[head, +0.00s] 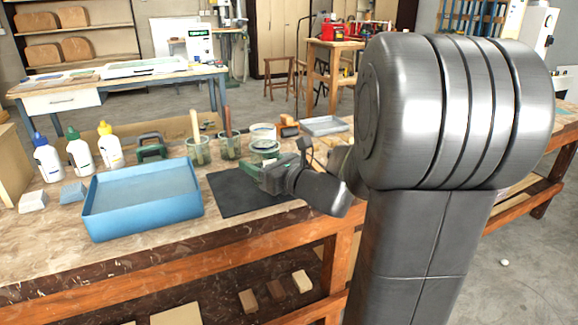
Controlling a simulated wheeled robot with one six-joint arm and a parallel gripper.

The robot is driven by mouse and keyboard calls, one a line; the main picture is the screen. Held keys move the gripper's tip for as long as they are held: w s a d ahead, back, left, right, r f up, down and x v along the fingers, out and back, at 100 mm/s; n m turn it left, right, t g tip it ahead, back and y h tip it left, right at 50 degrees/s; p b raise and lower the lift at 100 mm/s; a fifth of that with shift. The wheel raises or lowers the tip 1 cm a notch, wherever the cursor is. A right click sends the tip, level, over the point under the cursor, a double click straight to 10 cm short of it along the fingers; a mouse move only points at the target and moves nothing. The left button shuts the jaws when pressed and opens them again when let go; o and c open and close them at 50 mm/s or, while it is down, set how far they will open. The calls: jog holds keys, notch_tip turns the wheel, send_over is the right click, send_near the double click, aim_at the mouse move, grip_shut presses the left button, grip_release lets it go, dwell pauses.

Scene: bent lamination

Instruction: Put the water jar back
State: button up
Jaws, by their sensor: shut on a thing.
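My gripper (268,174) is low over the dark mat (228,194), reaching in from the right.
A blue tray (145,215) lies left of the mat. Several capped bottles (80,153) and a green clamp-like tool (151,146) stand behind it. A pale round container (263,130) and a grey metal tray (324,125) are behind the gripper. My arm covers the bench's right part.

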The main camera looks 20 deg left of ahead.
jog(key=a+r+p, duration=0.3)
jog(key=a+r, duration=0.1)
jog(key=a, duration=0.5)
notch_tip(320, 180, down, 5)
jog(key=shift+s+f+b, duration=0.15)
jog(key=shift+f+b, duration=0.05)
jog(key=shift+b, duration=0.65)
jog(key=shift+f+b, duration=0.65)
jog(key=shift+f, duration=1.5)
jog(key=shift+f, duration=0.1)
jog(key=shift+f, duration=0.15)
jog(key=o, duration=1.2)
jog(key=shift+c, duration=0.2)
